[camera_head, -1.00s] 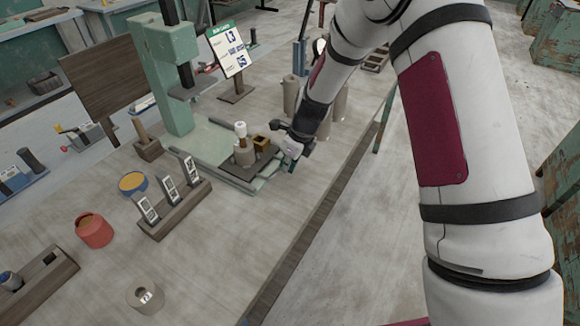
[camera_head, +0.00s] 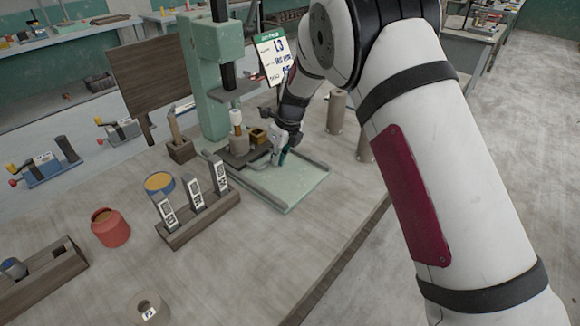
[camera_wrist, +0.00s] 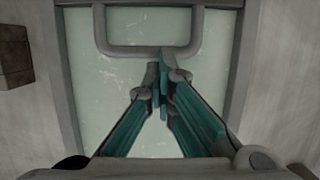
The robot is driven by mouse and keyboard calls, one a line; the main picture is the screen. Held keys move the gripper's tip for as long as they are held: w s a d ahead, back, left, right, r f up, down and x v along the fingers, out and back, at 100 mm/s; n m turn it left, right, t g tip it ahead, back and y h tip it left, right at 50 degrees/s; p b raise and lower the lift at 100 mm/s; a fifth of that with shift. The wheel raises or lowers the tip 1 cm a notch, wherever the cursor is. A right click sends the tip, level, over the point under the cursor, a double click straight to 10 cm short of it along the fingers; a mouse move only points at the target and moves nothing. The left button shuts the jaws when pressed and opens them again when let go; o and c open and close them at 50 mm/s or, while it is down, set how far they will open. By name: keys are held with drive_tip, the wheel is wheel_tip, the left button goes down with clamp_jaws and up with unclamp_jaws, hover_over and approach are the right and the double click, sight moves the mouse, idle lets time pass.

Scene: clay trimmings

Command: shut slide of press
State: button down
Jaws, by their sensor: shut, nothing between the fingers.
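The green press (camera_head: 203,95) stands on the table, with a pale green bed (camera_head: 292,185) between two rails at its front. The dark slide (camera_head: 235,160) sits at the rear of the bed, close under the press head. It carries a white-topped piece (camera_head: 236,120) and a small ochre-lined box (camera_head: 258,136). My gripper (camera_head: 277,160) is low over the bed at the slide's front. In the wrist view my gripper (camera_wrist: 161,85) is shut and empty, its fingertips against or just at the bar of the grey U-shaped handle (camera_wrist: 120,50). Exact contact is unclear.
A rack of tagged blocks (camera_head: 200,215), a blue pot (camera_head: 160,183) and a red pot (camera_head: 110,228) stand left of the bed. A sign (camera_head: 271,55) and grey cylinders (camera_head: 336,112) stand behind my arm.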

sight(251, 149)
drive_tip(key=shift+w+a+f+b, duration=0.1)
drive_tip(key=shift+w+a+b, duration=0.15)
drive_tip(key=shift+w+a, duration=0.25)
drive_tip(key=shift+w+a+f+b, duration=0.1)
drive_tip(key=shift+w+a+b, duration=0.2)
drive_tip(key=shift+a, duration=0.35)
